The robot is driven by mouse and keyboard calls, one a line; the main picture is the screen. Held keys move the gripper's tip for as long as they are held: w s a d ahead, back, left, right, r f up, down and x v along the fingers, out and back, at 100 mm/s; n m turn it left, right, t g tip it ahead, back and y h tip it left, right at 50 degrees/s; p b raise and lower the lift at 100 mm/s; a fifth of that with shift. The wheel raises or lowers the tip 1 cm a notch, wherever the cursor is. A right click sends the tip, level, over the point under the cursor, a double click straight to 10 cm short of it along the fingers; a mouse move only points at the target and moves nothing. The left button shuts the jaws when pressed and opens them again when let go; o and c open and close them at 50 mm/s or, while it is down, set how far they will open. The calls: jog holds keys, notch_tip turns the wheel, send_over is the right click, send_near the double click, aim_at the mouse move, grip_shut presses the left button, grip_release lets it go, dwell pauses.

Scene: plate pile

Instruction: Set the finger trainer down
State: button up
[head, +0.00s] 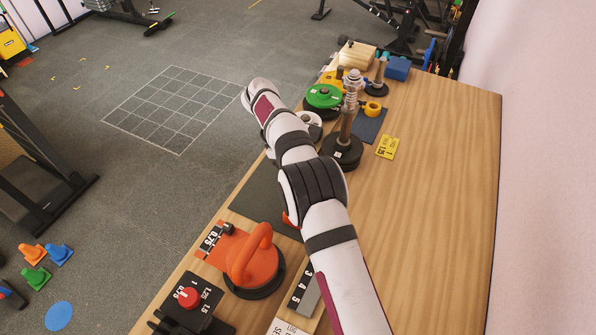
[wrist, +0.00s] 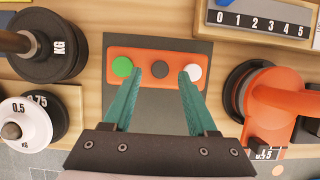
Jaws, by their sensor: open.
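An orange bar with a green, a dark and a white button, which I take as the finger trainer (wrist: 145,66), lies over a dark grey mat (wrist: 190,48) in the wrist view. It looks flat on the mat. My gripper (wrist: 174,72) is open, its two teal fingers apart with their tips at the near side of the bar, around the dark middle button. Whether the tips touch the bar I cannot tell. In the head view my arm hides the gripper and most of the bar; the mat (head: 262,195) shows beside the arm.
An orange kettlebell-like handle (head: 252,257) on a dark disc stands near the bar; it also shows in the wrist view (wrist: 272,100). A numbered rack (wrist: 260,20) is at the upper right. Dark weights (wrist: 50,45) are on the left. The table's right side (head: 440,190) is clear.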

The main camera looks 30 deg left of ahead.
jog(key=w+d+r+m, duration=0.1)
jog(key=d+r+m, duration=0.3)
jog(key=r, duration=0.8)
jog(key=s+d+r+m+g+y, duration=0.1)
jog(key=s+d+r+m, duration=0.25)
jog(key=d, duration=0.35)
jog(key=s+d+r+m+y, duration=0.2)
jog(key=d+r+m, duration=0.15)
jog(key=d, duration=0.25)
jog(key=s+d+m+y, duration=0.2)
jog(key=s+d+m, duration=0.4)
jog(key=s+d, duration=0.45)
jog(key=s+f+m, duration=0.2)
jog(key=s+m, duration=0.1)
jog(key=s, duration=0.3)
jog(key=s+f+m+y, duration=0.1)
jog(key=s+f+m, duration=0.2)
jog(key=s, duration=0.2)
jog(key=shift+s+m+t, duration=0.3)
jog(key=shift+s+t, duration=0.1)
